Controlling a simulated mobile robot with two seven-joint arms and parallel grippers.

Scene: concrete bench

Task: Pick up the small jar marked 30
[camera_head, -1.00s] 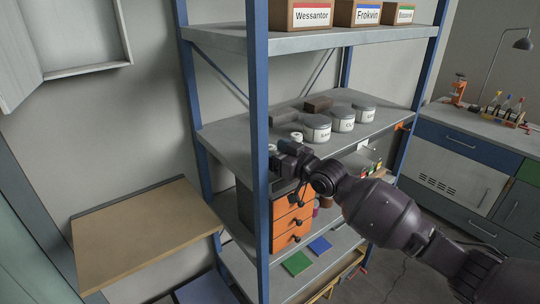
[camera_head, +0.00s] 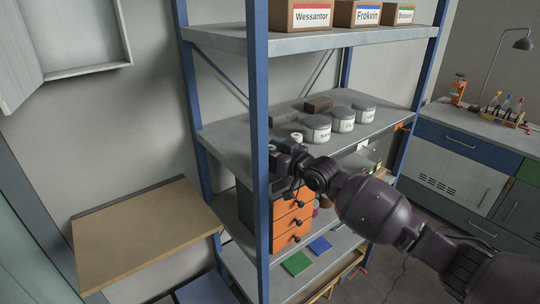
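A small white round object (camera_head: 296,136), perhaps a small jar, stands on the middle shelf behind my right gripper. No number can be read on it. Three larger grey jars with white labels, a left one (camera_head: 317,129), a middle one (camera_head: 342,120) and a right one (camera_head: 364,113), stand in a row farther along the shelf. My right gripper (camera_head: 280,160) is at the shelf's front edge beside the blue post, just in front of and below the small white object. Its fingers are dark and partly hidden, so their opening is unclear. My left gripper is out of view.
The blue shelf post (camera_head: 258,120) stands close to my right gripper. Two dark blocks, one of them farther back (camera_head: 318,104), lie behind the jars. Orange drawers (camera_head: 292,220) are below. Labelled boxes (camera_head: 300,15) stand on the top shelf.

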